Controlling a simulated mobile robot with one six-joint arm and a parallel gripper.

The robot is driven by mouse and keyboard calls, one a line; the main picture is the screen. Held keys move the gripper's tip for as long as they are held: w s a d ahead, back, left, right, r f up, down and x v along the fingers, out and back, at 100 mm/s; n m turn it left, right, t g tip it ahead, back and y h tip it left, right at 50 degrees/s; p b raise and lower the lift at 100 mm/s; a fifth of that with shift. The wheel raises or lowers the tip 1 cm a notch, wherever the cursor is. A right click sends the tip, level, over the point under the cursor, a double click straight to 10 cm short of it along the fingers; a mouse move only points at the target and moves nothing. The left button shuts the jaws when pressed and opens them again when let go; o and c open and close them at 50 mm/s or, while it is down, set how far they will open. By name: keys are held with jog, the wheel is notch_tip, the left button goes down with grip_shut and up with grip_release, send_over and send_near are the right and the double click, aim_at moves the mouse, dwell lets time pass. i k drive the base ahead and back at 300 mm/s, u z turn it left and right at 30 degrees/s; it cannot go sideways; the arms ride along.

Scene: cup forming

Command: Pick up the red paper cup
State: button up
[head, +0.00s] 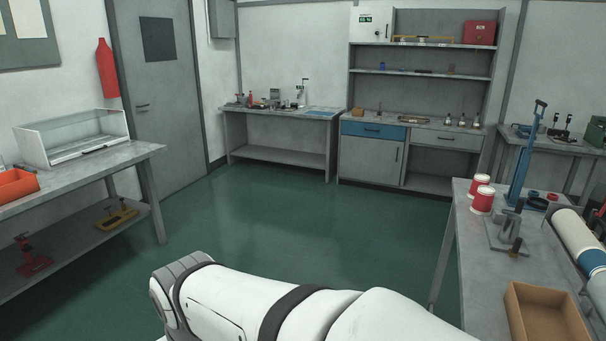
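Two short red cylinders with white tops stand near the back left corner of the right-hand table (455,226) in the head view. The front red cylinder (482,203) partly hides the back one (477,188). They are the closest match to a red paper cup, but I cannot tell whether they are cups or which one is meant. Both look upright, and nothing touches them from above. My gripper is not in view. A large white link of my arm crosses the bottom middle of the picture.
A blue lever press (520,165) stands right of the cylinders, with a grey metal fixture (512,222) in front. An open brown box (515,307) sits nearer. A white cylinder with a blue band (592,258) lies along the right side. The green floor (300,225) is clear.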

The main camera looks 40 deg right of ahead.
aim_at(482, 203)
jog(key=i, duration=1.25)
jog(key=z, duration=3.25)
jog(key=i, duration=1.8)
jog(key=z, duration=0.2)
